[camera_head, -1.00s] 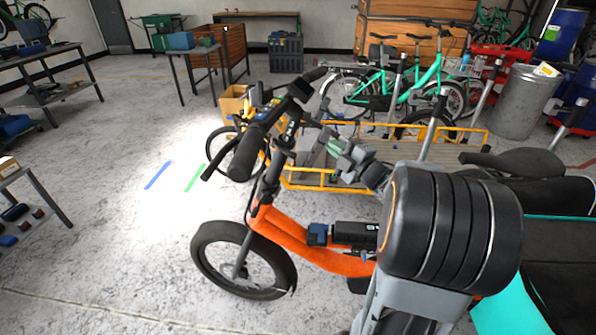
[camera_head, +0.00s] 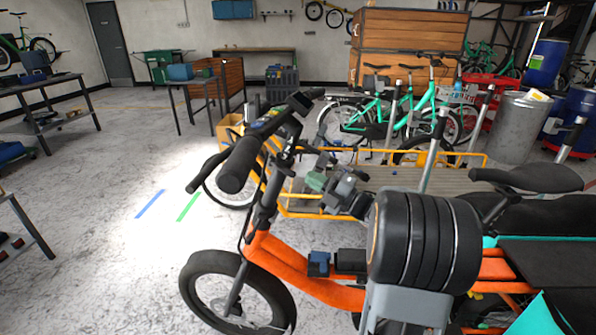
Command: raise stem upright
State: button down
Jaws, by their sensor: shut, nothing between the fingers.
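The orange cargo bike (camera_head: 300,280) stands in front of me. Its black stem (camera_head: 268,205) rises from the front of the frame and leans a little to the right at the top. The handlebar (camera_head: 262,135) sits on top of it, with dark grips toward the left and a small display. My gripper (camera_head: 312,180) is to the right of the stem, below the handlebar. It looks shut and empty, with a gap to the stem in the picture. My thick black arm joint hides part of the bike's middle.
A yellow-framed flatbed cargo bike (camera_head: 440,178) stands close behind the gripper. A black saddle (camera_head: 530,178) is at the right. Teal bikes (camera_head: 385,115) and a metal bin (camera_head: 515,125) are farther back. The floor at left, with blue and green tape strips, is clear.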

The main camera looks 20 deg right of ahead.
jog(key=shift+x, duration=2.35)
